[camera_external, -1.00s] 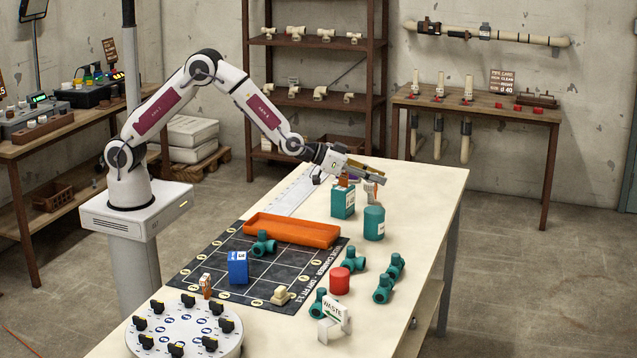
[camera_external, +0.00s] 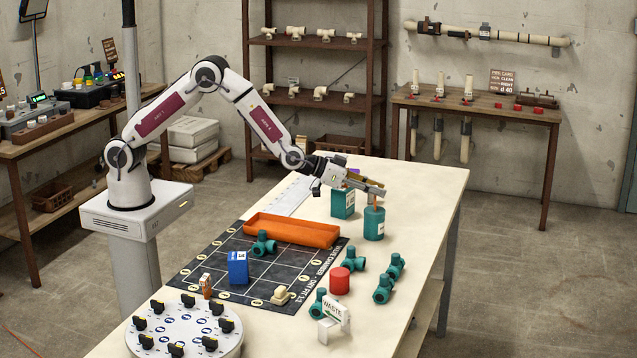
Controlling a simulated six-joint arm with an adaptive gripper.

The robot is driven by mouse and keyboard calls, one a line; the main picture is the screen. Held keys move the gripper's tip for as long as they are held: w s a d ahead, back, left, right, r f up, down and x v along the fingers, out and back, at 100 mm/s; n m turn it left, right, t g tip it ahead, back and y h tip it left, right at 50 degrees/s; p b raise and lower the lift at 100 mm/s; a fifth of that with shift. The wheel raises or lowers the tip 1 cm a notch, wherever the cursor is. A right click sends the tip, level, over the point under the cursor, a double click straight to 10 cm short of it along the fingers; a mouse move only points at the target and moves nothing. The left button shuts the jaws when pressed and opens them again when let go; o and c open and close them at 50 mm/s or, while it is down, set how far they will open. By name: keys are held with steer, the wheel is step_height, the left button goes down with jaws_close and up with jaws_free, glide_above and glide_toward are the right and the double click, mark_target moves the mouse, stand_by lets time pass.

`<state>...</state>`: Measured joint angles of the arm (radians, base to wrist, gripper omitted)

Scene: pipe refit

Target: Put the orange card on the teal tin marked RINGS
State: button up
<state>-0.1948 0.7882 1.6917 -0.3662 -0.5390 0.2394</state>
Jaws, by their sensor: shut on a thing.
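My gripper (camera_external: 376,189) is shut on the orange card (camera_external: 375,201), which shows as a small upright orange strip below the fingers. The card is directly above the round teal tin (camera_external: 374,224); I cannot tell whether its lower edge touches the tin's top. A square teal tin (camera_external: 343,204) stands just left of it, partly behind the gripper. Both tins carry white labels, too small to read, so I cannot tell which is marked RINGS.
An orange tray (camera_external: 291,231) lies on the black mat (camera_external: 207,264), left of the tins. Several teal pipe fittings (camera_external: 383,289), a red cylinder (camera_external: 340,281) and a WASTE sign (camera_external: 335,309) stand nearer the front. A blue box (camera_external: 238,267) stands on the mat. The table right of the tins is clear.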

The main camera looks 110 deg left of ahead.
steer(key=shift+f, duration=0.1)
steer(key=o, duration=0.8)
steer(key=shift+v, duration=6.05)
steer(key=shift+r, duration=0.25)
